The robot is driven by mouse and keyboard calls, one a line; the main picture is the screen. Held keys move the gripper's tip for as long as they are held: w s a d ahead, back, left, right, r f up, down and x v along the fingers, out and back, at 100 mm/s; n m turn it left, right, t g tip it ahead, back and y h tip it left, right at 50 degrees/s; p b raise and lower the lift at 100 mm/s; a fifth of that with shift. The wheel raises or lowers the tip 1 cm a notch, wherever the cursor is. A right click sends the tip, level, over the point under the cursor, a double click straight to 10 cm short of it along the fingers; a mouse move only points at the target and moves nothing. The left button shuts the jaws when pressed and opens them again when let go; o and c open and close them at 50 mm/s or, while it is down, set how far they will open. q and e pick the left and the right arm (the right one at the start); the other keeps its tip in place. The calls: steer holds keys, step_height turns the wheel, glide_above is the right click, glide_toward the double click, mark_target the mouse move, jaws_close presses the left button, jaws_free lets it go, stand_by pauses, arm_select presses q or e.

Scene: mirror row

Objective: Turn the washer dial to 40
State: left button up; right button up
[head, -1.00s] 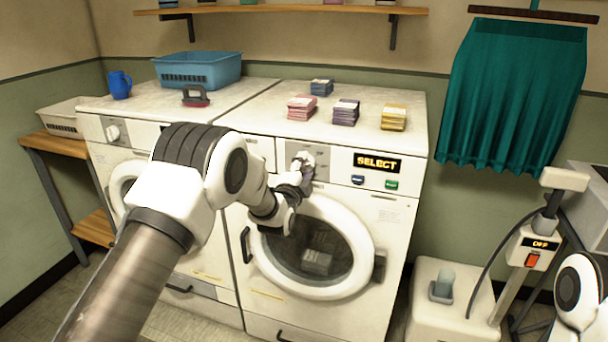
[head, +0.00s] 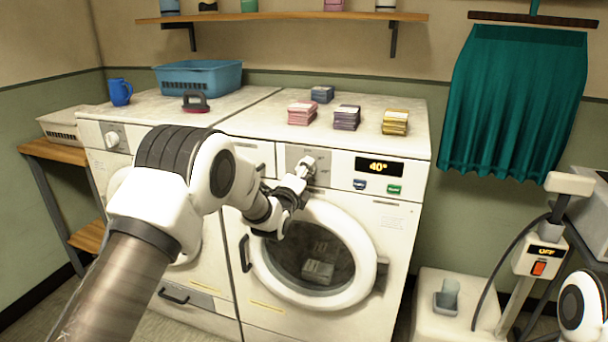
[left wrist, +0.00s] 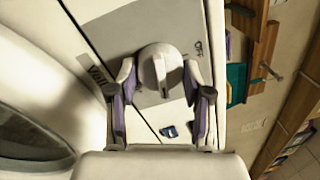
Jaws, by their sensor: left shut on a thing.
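The right washer (head: 395,218) has a round door and a grey dial panel at its upper front. The round pale dial (left wrist: 160,72) with a raised grip bar shows in the left wrist view. My left gripper (left wrist: 159,80) has one finger on each side of it and is shut on it. A marking that looks like 40 (left wrist: 199,48) is printed beside the dial. My right gripper is not in view.
A blue button (head: 360,184) and a green button (head: 394,189) sit below the display. A blue basket (head: 199,77) stands at the back.

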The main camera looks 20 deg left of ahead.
arm_select(q)
steer(key=shift+r, duration=0.1)
steer(key=o, duration=1.2)
steer(key=shift+w+a, duration=0.1)
steer(key=shift+c, duration=0.2)
steer(key=s+f, duration=0.1)
steer(key=s, duration=1.1)
steer(key=shift+a, duration=0.25)
steer(key=shift+f, duration=0.15)
